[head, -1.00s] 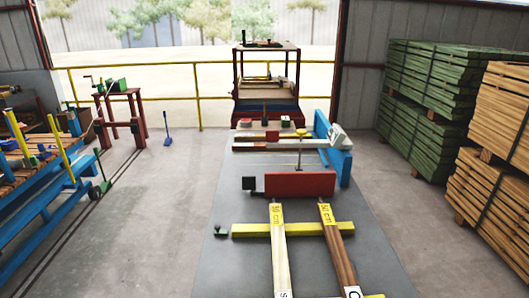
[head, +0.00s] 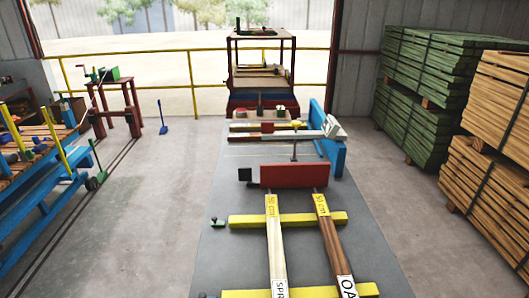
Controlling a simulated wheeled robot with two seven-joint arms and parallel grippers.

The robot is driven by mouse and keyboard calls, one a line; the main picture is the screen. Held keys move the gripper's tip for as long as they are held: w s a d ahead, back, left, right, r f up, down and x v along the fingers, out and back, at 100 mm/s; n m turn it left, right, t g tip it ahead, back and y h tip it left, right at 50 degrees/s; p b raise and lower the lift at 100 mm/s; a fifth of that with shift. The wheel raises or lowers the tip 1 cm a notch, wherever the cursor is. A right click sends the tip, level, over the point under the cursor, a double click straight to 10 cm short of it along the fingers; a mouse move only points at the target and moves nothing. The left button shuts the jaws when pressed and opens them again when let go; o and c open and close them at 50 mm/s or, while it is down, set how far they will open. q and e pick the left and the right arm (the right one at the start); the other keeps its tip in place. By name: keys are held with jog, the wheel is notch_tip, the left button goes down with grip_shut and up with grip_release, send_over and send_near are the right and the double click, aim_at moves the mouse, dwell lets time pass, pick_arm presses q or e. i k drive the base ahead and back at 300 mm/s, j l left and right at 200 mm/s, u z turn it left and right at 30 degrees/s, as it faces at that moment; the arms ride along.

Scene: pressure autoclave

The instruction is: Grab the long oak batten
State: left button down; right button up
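A dark brown batten (head: 328,236) lies on the right of a pair, with a yellow "50 cm" label near its far end and a white label reading "OA" near its near end. A paler batten (head: 275,240) lies to its left, with its own yellow "50 cm" label and a white label beginning "SPR". Both rest across two yellow bars, a far one (head: 250,221) and a near one (head: 245,294). Their near ends run close to or past the bottom edge of the view. Neither of my grippers is in view.
A red block (head: 294,175) stands just beyond the battens' far ends, with a blue upright (head: 327,140) behind it. Green timber stacks (head: 430,85) and tan stacks (head: 495,150) stand at right. A blue bench (head: 45,215) stands at left. Grey floor between is clear.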

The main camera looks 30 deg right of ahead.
aim_at(343, 279)
jog(key=z, duration=1.45)
jog(key=l+u, duration=0.2)
jog(key=u, duration=0.3)
jog(key=i+l+u, duration=0.1)
jog(key=l+u, duration=0.25)
jog(key=l, duration=0.7)
jog(key=l+u, duration=0.35)
jog(key=l, duration=0.7)
